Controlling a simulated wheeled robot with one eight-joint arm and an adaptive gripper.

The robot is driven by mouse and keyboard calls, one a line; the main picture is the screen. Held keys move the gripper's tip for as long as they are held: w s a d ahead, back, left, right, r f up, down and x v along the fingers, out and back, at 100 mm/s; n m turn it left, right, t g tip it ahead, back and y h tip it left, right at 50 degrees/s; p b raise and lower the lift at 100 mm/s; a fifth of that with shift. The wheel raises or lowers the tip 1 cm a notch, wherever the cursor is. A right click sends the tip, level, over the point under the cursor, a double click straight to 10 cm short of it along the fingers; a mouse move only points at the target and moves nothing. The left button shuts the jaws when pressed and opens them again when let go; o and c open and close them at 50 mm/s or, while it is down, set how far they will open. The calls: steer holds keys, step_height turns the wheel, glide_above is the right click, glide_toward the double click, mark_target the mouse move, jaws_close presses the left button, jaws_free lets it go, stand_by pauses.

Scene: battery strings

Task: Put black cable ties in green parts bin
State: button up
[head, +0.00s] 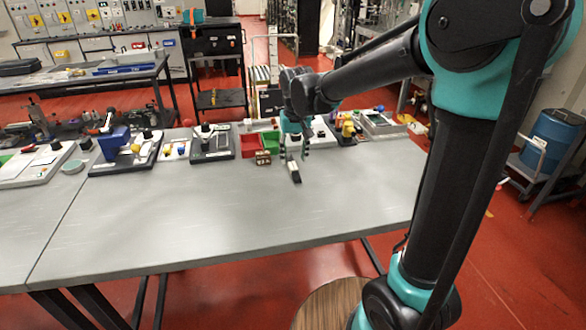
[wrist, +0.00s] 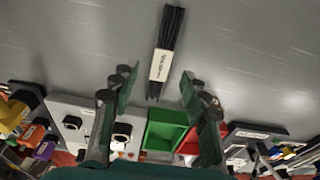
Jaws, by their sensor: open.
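A bundle of black cable ties (head: 295,174) with a white label band lies on the grey table. It also shows in the wrist view (wrist: 171,32), beyond my fingertips. My gripper (head: 294,154) is open and empty above the table, close to the bundle; in the wrist view the gap between its fingers (wrist: 160,80) lines up with the labelled end. The green parts bin (head: 271,144) stands behind and left of the bundle in the head view. It shows between my fingers in the wrist view (wrist: 168,117), and its visible inside looks empty.
A red bin (head: 249,144) stands left of the green one, with a small brown item (head: 263,158) in front. Several devices, including a blue one (head: 116,142), line the table's back edge. The table's front (head: 230,215) is clear.

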mark_target(293, 165)
steer(key=shift+w+a+f, duration=0.1)
steer(key=shift+w+f, duration=0.05)
steer(key=shift+f, duration=0.75)
steer(key=shift+w+a+f, duration=0.1)
steer(key=shift+f, duration=0.75)
jaws_close()
